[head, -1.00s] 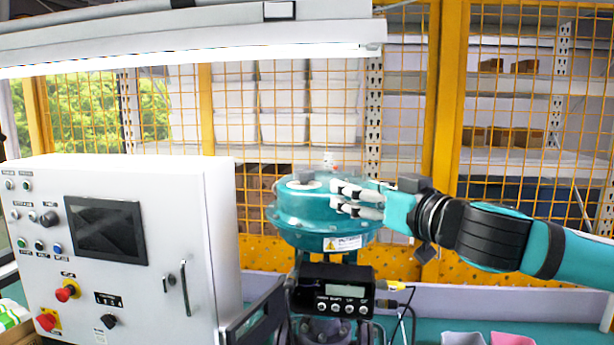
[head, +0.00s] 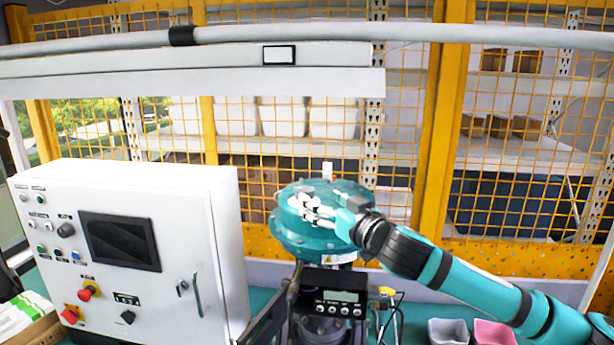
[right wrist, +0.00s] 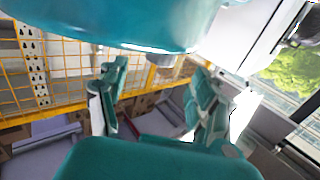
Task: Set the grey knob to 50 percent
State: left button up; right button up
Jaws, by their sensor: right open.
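A dark grey knob (head: 66,230) sits on the upper left of the white control cabinet (head: 195,215). A darker knob (head: 127,317) is low on the same panel. I cannot tell either setting. The teal valve actuator (head: 290,235) stands right of the cabinet, with the black positioner box (head: 333,298) below it. My right gripper (head: 310,208) is in front of the actuator, well right of the cabinet knobs. It is open and empty; its spread fingers show in the right wrist view (right wrist: 158,82), below a teal rounded body (right wrist: 120,25). My left gripper is not in view.
A grey bin (head: 448,332) and a pink bin (head: 494,333) stand at the lower right. Yellow mesh fencing (head: 420,150) closes the back.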

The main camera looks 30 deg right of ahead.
aim_at(310, 193)
jog(key=w+p, duration=0.1)
jog(key=w, duration=0.2)
jog(key=w+p, duration=0.1)
jog(key=w, duration=0.2)
jog(key=shift+a+r, duration=0.1)
jog(key=shift+a, duration=0.1)
jog(key=shift+w+a, duration=0.1)
jog(key=shift+w, duration=0.2)
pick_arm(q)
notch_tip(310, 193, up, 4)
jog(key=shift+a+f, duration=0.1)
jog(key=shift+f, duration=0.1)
pick_arm(e)
jog(key=c, duration=1.2)
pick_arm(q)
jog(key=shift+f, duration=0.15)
